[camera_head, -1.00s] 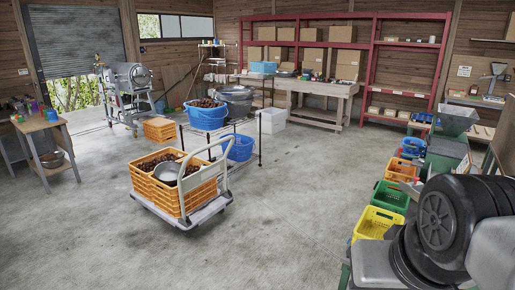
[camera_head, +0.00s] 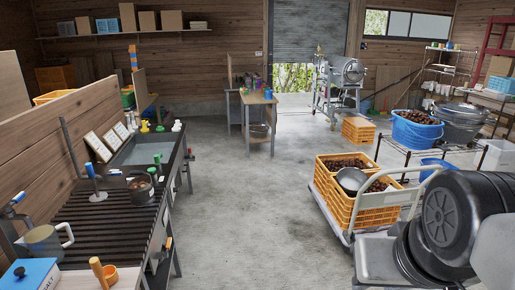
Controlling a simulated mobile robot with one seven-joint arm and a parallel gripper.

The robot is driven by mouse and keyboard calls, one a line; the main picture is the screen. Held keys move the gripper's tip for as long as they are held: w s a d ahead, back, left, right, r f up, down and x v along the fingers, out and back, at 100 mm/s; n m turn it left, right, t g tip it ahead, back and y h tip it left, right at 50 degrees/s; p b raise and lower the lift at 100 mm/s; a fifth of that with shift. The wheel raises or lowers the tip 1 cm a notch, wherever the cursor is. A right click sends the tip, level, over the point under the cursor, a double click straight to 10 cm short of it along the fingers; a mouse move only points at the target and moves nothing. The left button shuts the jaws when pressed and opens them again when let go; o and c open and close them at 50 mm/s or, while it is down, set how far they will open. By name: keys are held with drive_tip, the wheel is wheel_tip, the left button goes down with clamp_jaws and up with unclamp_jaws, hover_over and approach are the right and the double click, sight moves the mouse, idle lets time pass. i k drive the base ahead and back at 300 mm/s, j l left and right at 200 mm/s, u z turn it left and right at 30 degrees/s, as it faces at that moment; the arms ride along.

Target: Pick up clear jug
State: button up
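A greyish, see-through-looking jug (camera_head: 43,243) with a light handle on its right stands upright at the lower left, at the near end of a long dark slatted workbench (camera_head: 112,232). It looks like the clear jug, though it is small here and I cannot be sure of its material. Nothing holds it.
Close to the jug are a blue-lidded box (camera_head: 30,272), a wooden scoop (camera_head: 101,270) and a dark pot (camera_head: 139,186). A sink (camera_head: 145,148) lies farther along. Concrete floor (camera_head: 235,215) is clear between the bench and a loaded trolley (camera_head: 345,236).

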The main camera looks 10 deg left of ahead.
sight(53, 243)
drive_tip(key=i+u, duration=0.3)
drive_tip(key=i, duration=0.45)
drive_tip(key=i+u, duration=0.3)
drive_tip(key=i, duration=0.5)
drive_tip(key=i+u, duration=0.2)
drive_tip(key=u, duration=0.2)
drive_tip(key=i+u, duration=0.35)
drive_tip(key=i+l+u, duration=0.1)
drive_tip(key=u, duration=0.3)
drive_tip(key=i+l+u, duration=0.15)
drive_tip(key=u, duration=0.2)
drive_tip(key=i+u, duration=0.2)
drive_tip(key=u, duration=0.15)
drive_tip(key=i+l+u, duration=0.1)
drive_tip(key=u, duration=0.25)
drive_tip(key=i+l+u, duration=0.1)
drive_tip(key=i+u, duration=0.25)
drive_tip(key=k, duration=0.1)
